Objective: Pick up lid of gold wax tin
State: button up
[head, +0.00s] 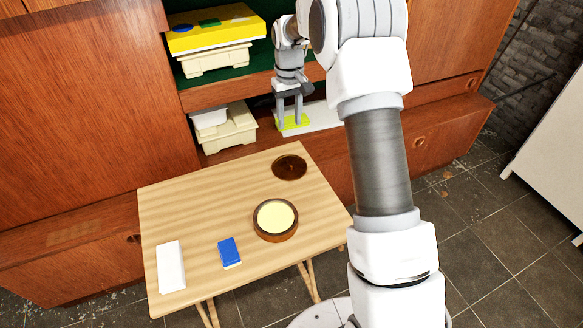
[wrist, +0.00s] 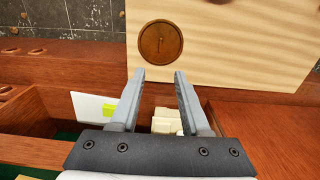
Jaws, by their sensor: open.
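The lid (head: 289,167) is a round, dark brown-gold disc lying flat near the far edge of the wooden table. In the wrist view the lid (wrist: 160,42) shows just beyond my fingertips, with a small mark at its centre. The tin (head: 275,219) stands uncovered on the table, nearer than the lid, with pale yellow wax inside a brown rim. My gripper (head: 289,124) is open and empty, fingers pointing down, beyond the table's far edge in front of the wall unit. In the wrist view my gripper (wrist: 159,72) has its two fingers apart, not touching the lid.
A blue block (head: 229,252) and a white block (head: 171,267) lie on the table's (head: 200,210) near left. The wall unit's shelves hold a yellow box (head: 215,32), cream bins (head: 232,130) and a white board (head: 325,117) with a yellow-green patch near my gripper.

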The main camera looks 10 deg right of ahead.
jog(key=b, duration=0.2)
send_over(290, 164)
jog(key=f, duration=1.1)
jog(key=shift+w, duration=0.3)
jog(key=f, duration=0.5)
jog(key=shift+s, duration=0.3)
jog(key=shift+c, duration=0.3)
jog(key=shift+r, duration=0.1)
grip_shut()
